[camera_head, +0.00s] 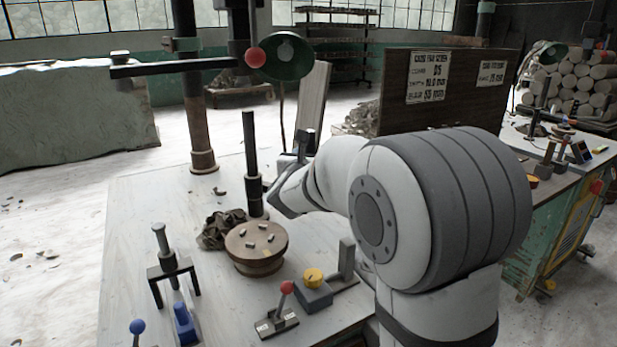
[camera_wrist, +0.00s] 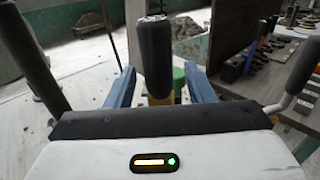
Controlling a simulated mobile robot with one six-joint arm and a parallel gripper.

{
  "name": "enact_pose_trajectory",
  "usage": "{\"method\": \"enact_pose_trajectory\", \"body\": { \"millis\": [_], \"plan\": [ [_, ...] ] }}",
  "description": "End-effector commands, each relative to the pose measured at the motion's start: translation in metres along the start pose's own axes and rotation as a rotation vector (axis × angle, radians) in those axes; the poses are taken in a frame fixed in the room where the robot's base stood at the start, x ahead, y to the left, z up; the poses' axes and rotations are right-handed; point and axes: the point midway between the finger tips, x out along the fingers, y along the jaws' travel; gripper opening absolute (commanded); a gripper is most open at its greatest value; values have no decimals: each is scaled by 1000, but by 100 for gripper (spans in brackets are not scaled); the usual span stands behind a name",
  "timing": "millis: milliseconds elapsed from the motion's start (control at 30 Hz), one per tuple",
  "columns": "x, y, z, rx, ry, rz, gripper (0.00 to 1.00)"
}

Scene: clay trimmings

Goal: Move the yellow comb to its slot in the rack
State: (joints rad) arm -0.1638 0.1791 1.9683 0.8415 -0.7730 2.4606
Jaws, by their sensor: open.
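My gripper (camera_wrist: 160,76) shows in the wrist view with its two blue fingers apart. A yellow piece (camera_wrist: 160,99) shows low between the fingers, partly covered by a dark rounded upright part. It may be the yellow comb, but its shape is too hidden to tell, and I see no contact with the fingers. A green piece (camera_wrist: 179,78) is just beyond it. In the head view my arm reaches over the pale table and hides the gripper's work area. A row of upright tools (camera_wrist: 262,50) stands at the right in the wrist view; I cannot tell whether it is the rack.
In the head view, a round wooden stand (camera_head: 257,262) with small clay bits, a dark post (camera_head: 251,160), a red-knobbed lever (camera_head: 286,290) and a yellow knob (camera_head: 313,276) stand on the table. A brown signboard (camera_head: 450,85) rises behind my arm.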

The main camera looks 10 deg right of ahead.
Motion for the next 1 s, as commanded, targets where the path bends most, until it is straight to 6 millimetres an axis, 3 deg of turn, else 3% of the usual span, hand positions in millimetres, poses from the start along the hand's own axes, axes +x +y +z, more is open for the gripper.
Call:
{"method": "enact_pose_trajectory", "body": {
  "millis": [67,633,1000],
  "plan": [
    [0,0,0,0,0,0,47],
    [0,-1,0,-1,0,-2,0],
    [0,-2,1,0,-2,-3,0]
  ]
}}
